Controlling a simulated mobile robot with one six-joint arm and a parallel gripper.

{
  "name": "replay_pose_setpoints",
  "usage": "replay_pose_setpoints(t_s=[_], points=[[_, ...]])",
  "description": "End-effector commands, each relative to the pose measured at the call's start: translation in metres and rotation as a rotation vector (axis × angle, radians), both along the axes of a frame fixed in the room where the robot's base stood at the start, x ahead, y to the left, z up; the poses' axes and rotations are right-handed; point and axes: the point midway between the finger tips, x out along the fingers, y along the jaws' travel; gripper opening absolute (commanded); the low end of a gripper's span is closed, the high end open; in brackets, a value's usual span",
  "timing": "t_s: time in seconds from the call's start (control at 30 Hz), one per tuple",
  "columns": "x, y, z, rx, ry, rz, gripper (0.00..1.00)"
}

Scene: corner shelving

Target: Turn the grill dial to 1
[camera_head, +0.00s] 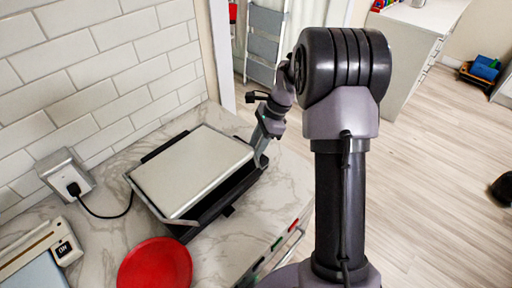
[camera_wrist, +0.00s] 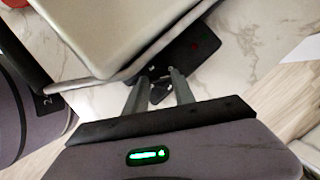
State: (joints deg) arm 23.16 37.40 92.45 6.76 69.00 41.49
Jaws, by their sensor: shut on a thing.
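The grill (camera_head: 192,172) stands on the marble counter, with a silver lid and a black base. Its lid also shows at the top of the wrist view (camera_wrist: 115,30). The small dark dial (camera_wrist: 159,92) is between my fingertips, beside the black base. My gripper (camera_wrist: 158,84) is shut on it, one finger on each side. In the head view my gripper (camera_head: 261,160) is at the grill's right end, and the dial cannot be made out there. The number the dial points to cannot be read.
A red plate (camera_head: 155,264) lies on the counter in front of the grill. A black cord runs from the wall socket (camera_head: 66,176) towards the grill. A white and wooden appliance (camera_head: 38,250) is at the lower left. The tiled wall is close behind the grill.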

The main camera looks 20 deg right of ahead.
Motion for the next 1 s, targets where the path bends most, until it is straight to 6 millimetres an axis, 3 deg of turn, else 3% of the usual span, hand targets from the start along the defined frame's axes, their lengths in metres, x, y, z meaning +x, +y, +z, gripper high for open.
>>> replay_pose_setpoints(t_s=[0.43, 1.0], points=[[-0.0023, 0.0001, -0.0001, -0.001, -0.001, -0.212, 0.00], [-0.0028, 0.0004, 0.0002, -0.001, 0.000, -0.242, 0.00]])
